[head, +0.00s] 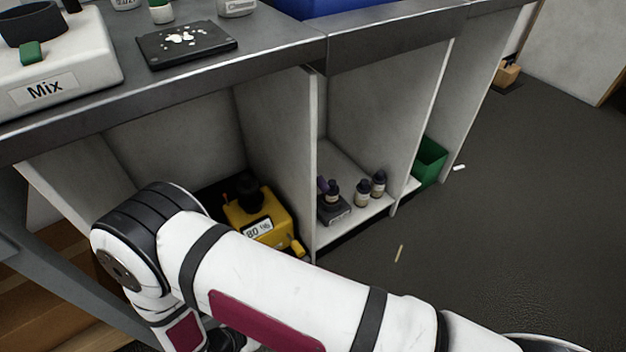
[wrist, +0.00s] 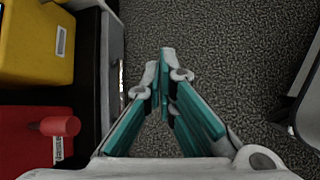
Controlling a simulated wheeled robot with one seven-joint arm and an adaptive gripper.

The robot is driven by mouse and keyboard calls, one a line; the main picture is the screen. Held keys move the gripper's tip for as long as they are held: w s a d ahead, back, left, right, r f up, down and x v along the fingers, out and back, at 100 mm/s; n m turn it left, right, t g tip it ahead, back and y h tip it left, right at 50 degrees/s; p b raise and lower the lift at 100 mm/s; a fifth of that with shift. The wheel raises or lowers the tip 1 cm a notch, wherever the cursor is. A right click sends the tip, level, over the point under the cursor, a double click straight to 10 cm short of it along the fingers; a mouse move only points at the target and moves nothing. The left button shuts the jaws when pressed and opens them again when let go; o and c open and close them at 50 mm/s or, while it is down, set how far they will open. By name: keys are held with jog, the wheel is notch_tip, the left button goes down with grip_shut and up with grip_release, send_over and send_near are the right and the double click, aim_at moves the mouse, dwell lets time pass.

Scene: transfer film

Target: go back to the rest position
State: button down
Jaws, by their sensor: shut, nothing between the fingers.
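My gripper (wrist: 163,62) shows in the wrist view with its teal-padded fingers closed together at the tips and nothing between them. It hangs over bare dark floor, to the right of a cabinet shelf edge. In the head view my white arm stretches across the lower part of the picture, in front of the cabinets. My gripper is not visible in the head view.
A yellow device (head: 258,215) sits in the lower cabinet behind my arm; a red object (wrist: 30,138) shows at left in the wrist view. Small bottles (head: 362,191) and a green bin (head: 429,162) stand farther right. Open floor (head: 480,230) lies at right.

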jog(key=w+d+r+m+h, duration=0.1)
jog(key=w+d+r+m, duration=0.1)
jog(key=w+r, duration=0.35)
jog(key=w+d+r+m+g, duration=0.1)
jog(key=w+r+m, duration=0.15)
jog(key=r, duration=0.65)
jog(key=w+d+r+m+h, duration=0.1)
jog(key=w+d+r+m, duration=0.1)
jog(key=w+r, duration=0.35)
jog(key=d+r+m+g, duration=0.25)
jog(key=d+r, duration=0.35)
jog(key=r, duration=0.3)
jog(key=d+r+m+g, duration=0.1)
jog(key=d+r+m, duration=0.2)
jog(key=d+r, duration=0.5)
jog(key=s+d+r+m+g+y, duration=0.25)
jog(key=s+d+r+m, duration=0.45)
jog(key=s+d+r, duration=0.5)
jog(key=s+r+m+t+y, duration=0.1)
jog(key=s+r+m+y, duration=0.15)
jog(key=s, duration=0.45)
jog(key=s+r+m+y, duration=0.1)
jog(key=s+m+y, duration=0.15)
jog(key=s, duration=0.35)
notch_tip(320, 180, up, 33)
jog(key=n+t+p, duration=0.1)
jog(key=t+p, duration=0.3)
jog(key=p, duration=2.7)
jog(key=shift+a+f, duration=0.15)
jog(key=shift+a, duration=0.05)
